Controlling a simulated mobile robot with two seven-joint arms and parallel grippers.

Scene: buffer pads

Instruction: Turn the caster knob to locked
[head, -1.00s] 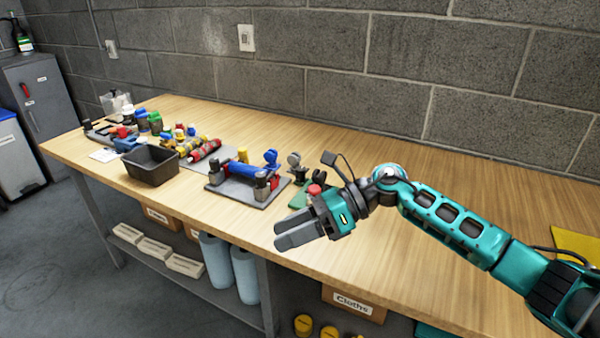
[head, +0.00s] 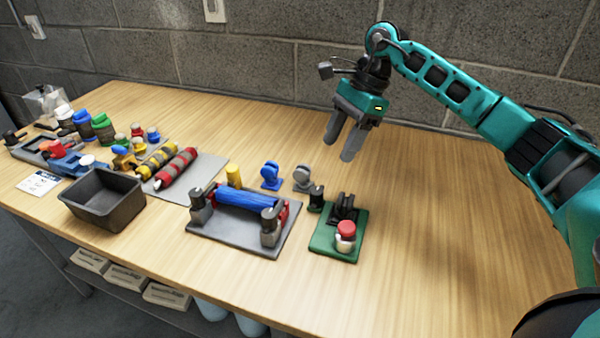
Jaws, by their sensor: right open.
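A green pad (head: 328,243) lies on the table right of centre. On it stand a black bracket (head: 344,207) and a red-topped knob (head: 346,230) with a white lower part. A blue caster-like piece (head: 271,176) and a grey one (head: 303,178) stand behind the pads. I cannot tell which piece is the caster knob, or any lock marking. My right gripper (head: 341,149) is open and empty, fingers pointing down, above the table behind the green pad and apart from everything. My left gripper is not in view.
A grey pad (head: 232,236) holds a blue roller (head: 247,200) between upright posts. Several jars and small parts fill the far left. The table's right side is clear.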

